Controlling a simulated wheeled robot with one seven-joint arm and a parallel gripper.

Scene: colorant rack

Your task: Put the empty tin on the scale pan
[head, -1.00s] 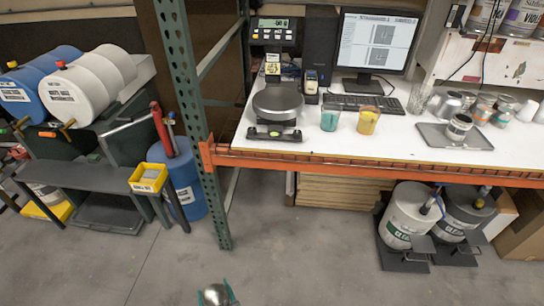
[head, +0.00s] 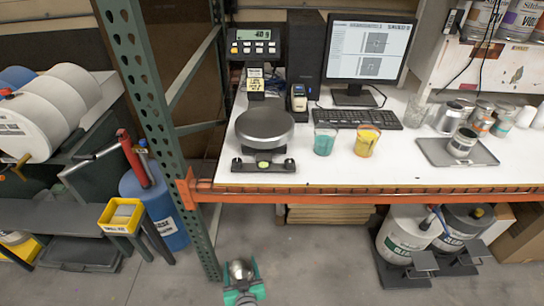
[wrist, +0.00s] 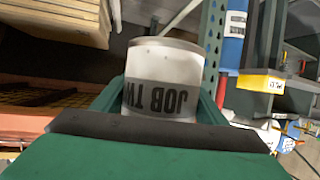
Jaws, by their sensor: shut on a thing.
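The empty tin is a pale metal cylinder with dark "JOB TIN" lettering, partly hidden, in the wrist view (wrist: 160,72). In the head view the tin (head: 239,267) shows as a small silvery shape at the bottom. My gripper (head: 241,277) is shut on it, with green fingers on both sides, out in front of the bench and below its top. The scale pan (head: 265,123) is a round dark grey disc on the bench, above and slightly right of my gripper in the picture. It looks bare.
A green rack post (head: 147,120) stands left of my gripper. The orange bench beam (head: 350,198) lies between gripper and pan. A teal cup (head: 324,141) and a yellow cup (head: 367,141) stand right of the pan. The scale display (head: 254,42) stands behind it.

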